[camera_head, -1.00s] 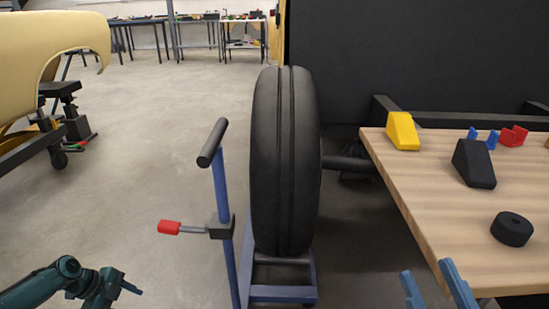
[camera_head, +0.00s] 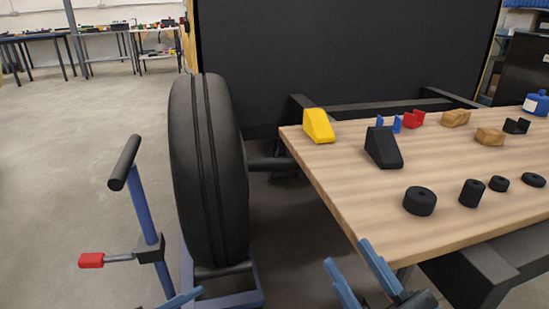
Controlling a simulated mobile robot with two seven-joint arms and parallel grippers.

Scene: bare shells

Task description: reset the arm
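My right gripper (camera_head: 346,252) is at the bottom centre-right, in front of the table's near left corner. Its two blue fingers stand apart with nothing between them. A small blue piece of my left gripper (camera_head: 178,299) shows at the bottom edge, by the foot of the wheel stand. Most of it is cut off by the frame, so its opening is hidden. Neither gripper is seen holding anything.
A large black tyre (camera_head: 210,165) stands upright on a blue stand (camera_head: 225,300) with a T-handle (camera_head: 125,162) and red grip (camera_head: 91,261). The wooden table (camera_head: 340,190) carries a yellow wedge (camera_head: 318,125), a black wedge (camera_head: 382,147) and several black rings. Floor at left is clear.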

